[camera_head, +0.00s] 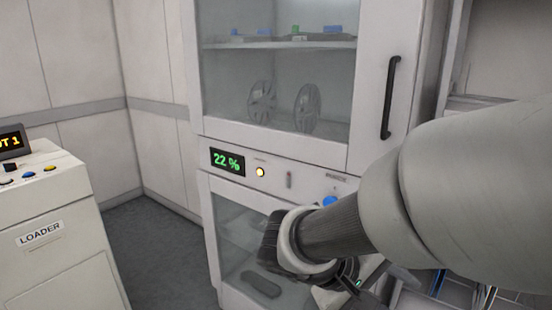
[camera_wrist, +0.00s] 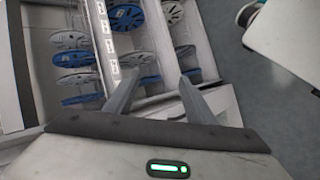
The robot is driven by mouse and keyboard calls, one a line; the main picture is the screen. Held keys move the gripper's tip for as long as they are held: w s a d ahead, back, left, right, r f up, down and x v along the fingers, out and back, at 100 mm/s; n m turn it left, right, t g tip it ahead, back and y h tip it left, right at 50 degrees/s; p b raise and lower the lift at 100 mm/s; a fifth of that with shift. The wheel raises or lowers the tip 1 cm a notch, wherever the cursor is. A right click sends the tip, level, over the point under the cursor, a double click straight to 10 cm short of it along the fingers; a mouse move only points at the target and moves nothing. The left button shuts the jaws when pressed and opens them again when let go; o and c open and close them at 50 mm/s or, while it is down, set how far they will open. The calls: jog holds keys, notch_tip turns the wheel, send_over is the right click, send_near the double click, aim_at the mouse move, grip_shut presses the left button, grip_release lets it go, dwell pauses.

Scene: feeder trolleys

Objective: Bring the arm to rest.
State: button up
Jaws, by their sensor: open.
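My gripper shows in the wrist view (camera_wrist: 158,80) with its two grey fingers apart and nothing between them. Below the fingers is a rack (camera_wrist: 98,30) with several blue and white reels (camera_wrist: 128,16) in slots. The fingertips overlap the rack in the picture; I cannot tell whether they touch it. In the head view my arm reaches in from the right, bent down in front of a cabinet.
The white cabinet (camera_head: 265,148) has glass doors, a black handle (camera_head: 390,97) and a display reading 22 % (camera_head: 228,161). Reels (camera_head: 262,101) stand inside. A LOADER console (camera_head: 52,235) is at the left. Grey floor (camera_head: 160,255) is clear between them. A white-topped object (camera_wrist: 290,40) is right in the wrist view.

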jog(key=s+a+r+m+t+y, duration=0.3)
jog(key=s+a+r+y, duration=0.25)
jog(key=y, duration=0.45)
notch_tip(320, 180, up, 22)
jog(key=a+p, duration=0.1)
jog(key=p, duration=2.2)
jog(key=shift+s, duration=0.25)
